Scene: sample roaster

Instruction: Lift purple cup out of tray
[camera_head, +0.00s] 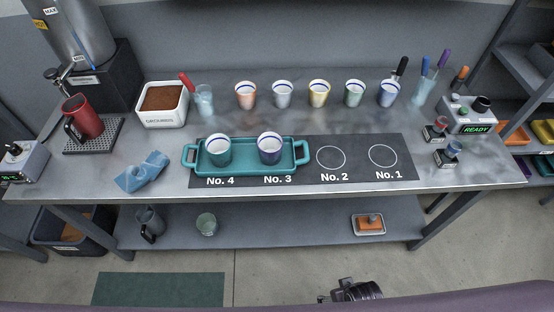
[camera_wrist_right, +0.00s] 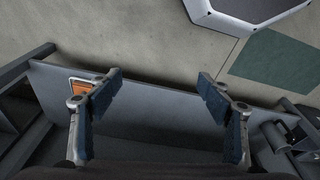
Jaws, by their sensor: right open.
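The teal tray (camera_head: 298,159) with two end handles lies on the dark mat, over the No. 4 and No. 3 places. The purple cup (camera_head: 269,152) stands upright in its right half, with a dark blue rim band. A green cup (camera_head: 217,153) stands upright in its left half. In the right wrist view my right gripper (camera_wrist_right: 160,92) is open with nothing between its blue-padded fingers, facing the floor and lower shelf. It is well away from the cup. My left gripper is in neither view.
Several cups stand in a row behind the mat, including a yellow one (camera_head: 319,94). A blue cloth (camera_head: 143,172) lies left of the tray. The No. 2 (camera_head: 331,157) and No. 1 (camera_head: 383,155) circles are empty. A white bin (camera_head: 162,118) stands at the back left.

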